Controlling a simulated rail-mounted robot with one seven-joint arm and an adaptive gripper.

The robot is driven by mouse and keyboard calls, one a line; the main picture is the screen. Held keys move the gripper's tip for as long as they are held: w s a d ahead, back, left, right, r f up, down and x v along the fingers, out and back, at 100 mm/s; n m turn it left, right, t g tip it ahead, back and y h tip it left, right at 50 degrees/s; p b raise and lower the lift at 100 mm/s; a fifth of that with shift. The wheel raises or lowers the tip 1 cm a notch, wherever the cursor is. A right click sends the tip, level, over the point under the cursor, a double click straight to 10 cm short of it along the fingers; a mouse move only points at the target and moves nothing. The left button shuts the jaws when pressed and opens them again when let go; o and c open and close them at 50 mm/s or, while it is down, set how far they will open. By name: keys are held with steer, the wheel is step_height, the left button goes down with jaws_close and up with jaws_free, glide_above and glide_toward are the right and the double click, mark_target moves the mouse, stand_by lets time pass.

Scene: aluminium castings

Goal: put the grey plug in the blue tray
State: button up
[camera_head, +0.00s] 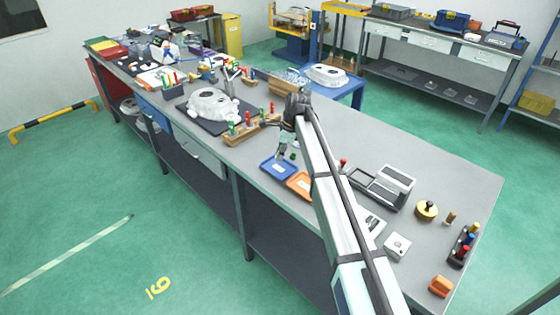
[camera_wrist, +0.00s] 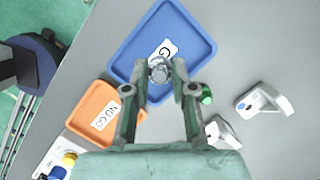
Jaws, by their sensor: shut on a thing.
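The grey plug (camera_wrist: 159,70) is between the fingertips of my gripper (camera_wrist: 159,72), which is shut on it. In the wrist view the plug appears in front of the blue tray (camera_wrist: 196,36), covering part of its white label. The blue tray lies flat on the bench; it also shows in the head view (camera_head: 266,166), empty apart from the label. In the head view my gripper (camera_head: 282,152) hangs above the bench at the tray's far side. The plug cannot be made out there, and its exact height above the tray cannot be told.
An orange tray (camera_wrist: 90,123) marked NO GO lies beside the blue tray. A small green part (camera_wrist: 206,94) is close to my right finger. Grey-white parts (camera_wrist: 264,101) lie to the right. A wooden rack (camera_head: 240,137) and a large casting (camera_head: 211,105) stand left of my gripper.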

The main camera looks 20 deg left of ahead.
mark_target(280, 168)
steer(key=shift+f+p, duration=0.5)
steer(key=shift+f, duration=1.7)
steer(key=shift+f, duration=0.1)
steer(key=o, duration=0.7)
steer(key=b+v, duration=0.2)
steer(key=v, duration=1)
steer(key=shift+b, duration=0.35)
